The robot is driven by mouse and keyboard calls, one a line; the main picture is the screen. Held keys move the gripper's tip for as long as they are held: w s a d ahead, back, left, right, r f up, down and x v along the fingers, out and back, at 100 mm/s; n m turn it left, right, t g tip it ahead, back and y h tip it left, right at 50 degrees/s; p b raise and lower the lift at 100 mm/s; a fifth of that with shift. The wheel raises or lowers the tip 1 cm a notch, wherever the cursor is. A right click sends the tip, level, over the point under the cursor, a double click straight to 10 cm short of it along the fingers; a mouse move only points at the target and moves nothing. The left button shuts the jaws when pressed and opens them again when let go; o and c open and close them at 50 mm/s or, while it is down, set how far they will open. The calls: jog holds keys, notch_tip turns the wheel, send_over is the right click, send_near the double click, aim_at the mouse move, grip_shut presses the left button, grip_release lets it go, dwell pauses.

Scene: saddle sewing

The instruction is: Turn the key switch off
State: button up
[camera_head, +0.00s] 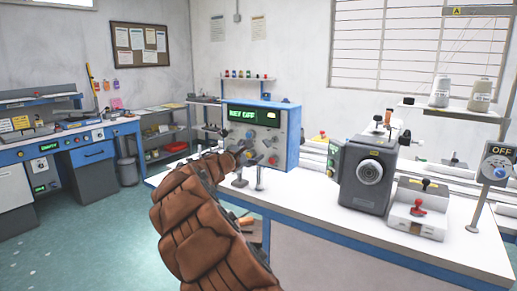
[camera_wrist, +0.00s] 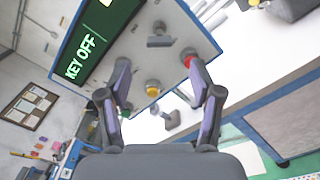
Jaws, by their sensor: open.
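The control box (camera_head: 293,135) stands on the white bench, with a blue frame and a grey front panel. Its green display (camera_head: 243,115) reads "KEY OFF"; the same words show on the display in the wrist view (camera_wrist: 98,42), tilted. I cannot tell which is the key switch. My gripper (camera_wrist: 159,78) is open and empty, its fingers in front of the panel. In the head view my brown-covered arm hides part of the panel.
The white bench (camera_head: 310,195) extends right, with a grey machine (camera_head: 378,178), a white box with a red lever (camera_head: 415,212) and a post sign reading "OFF" (camera_head: 497,163). Thread cones (camera_head: 481,95) stand on a shelf. A blue workstation (camera_head: 88,150) is at left; green floor lies between.

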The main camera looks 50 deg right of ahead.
jog(key=shift+a, duration=1)
jog(key=s+a+m+g+y+p, duration=0.3)
jog(key=s+a+m, duration=0.4)
jog(key=s+a, duration=0.55)
jog(key=s+a+f+m+y, duration=0.1)
jog(key=s+a+f+y, duration=0.4)
jog(key=a, duration=0.9)
jog(key=s+a+f+y+p, duration=0.1)
jog(key=s+a+f+y, duration=0.4)
jog(key=s+a, duration=0.4)
jog(key=s+a+f+m+y, duration=0.1)
jog(key=s+a+f+y, duration=0.4)
jog(key=a, duration=1.4)
jog(key=s, duration=0.2)
jog(key=shift+s+f+m+t, duration=0.3)
